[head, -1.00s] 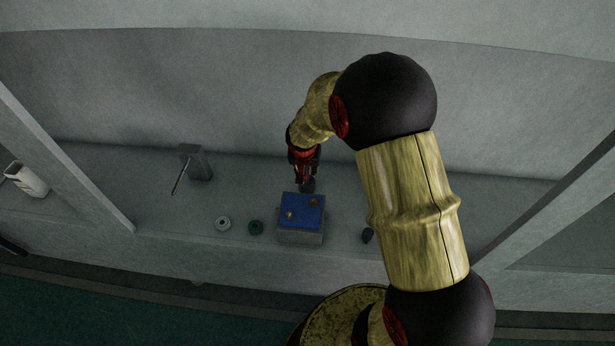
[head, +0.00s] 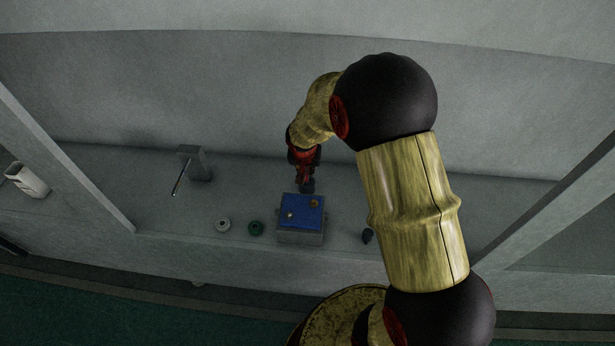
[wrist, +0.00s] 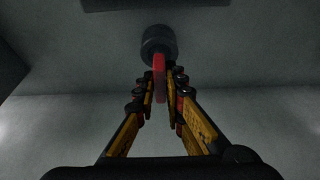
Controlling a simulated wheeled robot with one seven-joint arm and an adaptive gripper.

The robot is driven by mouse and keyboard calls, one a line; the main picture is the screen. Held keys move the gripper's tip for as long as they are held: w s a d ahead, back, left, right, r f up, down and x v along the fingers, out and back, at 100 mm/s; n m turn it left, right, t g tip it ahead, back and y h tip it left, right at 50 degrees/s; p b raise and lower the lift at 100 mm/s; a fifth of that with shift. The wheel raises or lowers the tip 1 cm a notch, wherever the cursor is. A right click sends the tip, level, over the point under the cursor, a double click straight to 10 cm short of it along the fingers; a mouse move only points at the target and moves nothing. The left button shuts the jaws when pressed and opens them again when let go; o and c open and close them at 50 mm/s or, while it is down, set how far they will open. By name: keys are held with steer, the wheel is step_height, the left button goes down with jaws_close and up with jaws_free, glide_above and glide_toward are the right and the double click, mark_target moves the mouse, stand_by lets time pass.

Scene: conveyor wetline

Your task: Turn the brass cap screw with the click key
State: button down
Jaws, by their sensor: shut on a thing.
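A block with a blue top (head: 293,200) stands on the grey counter. Two small fittings sit on the blue top: a pale yellowish one (head: 290,215) at left and an orange-brown one (head: 315,203) at right. I cannot tell for sure which is the brass cap screw. My gripper (head: 306,178) is just behind the block's far edge. In the wrist view my gripper (wrist: 165,78) is shut on a red-handled tool with a dark round head (wrist: 158,42), apparently the click key. The dark head also shows in the head view (head: 308,187); whether it touches the block is unclear.
A pale ring (head: 222,225) and a green ring (head: 255,228) lie left of the block. A small dark object (head: 367,236) is to its right. A grey post with a thin spout (head: 197,163) stands farther left. A white container (head: 27,180) is at far left.

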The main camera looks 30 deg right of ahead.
steer(key=shift+r+p, duration=1.85)
steer(key=shift+r, duration=1.05)
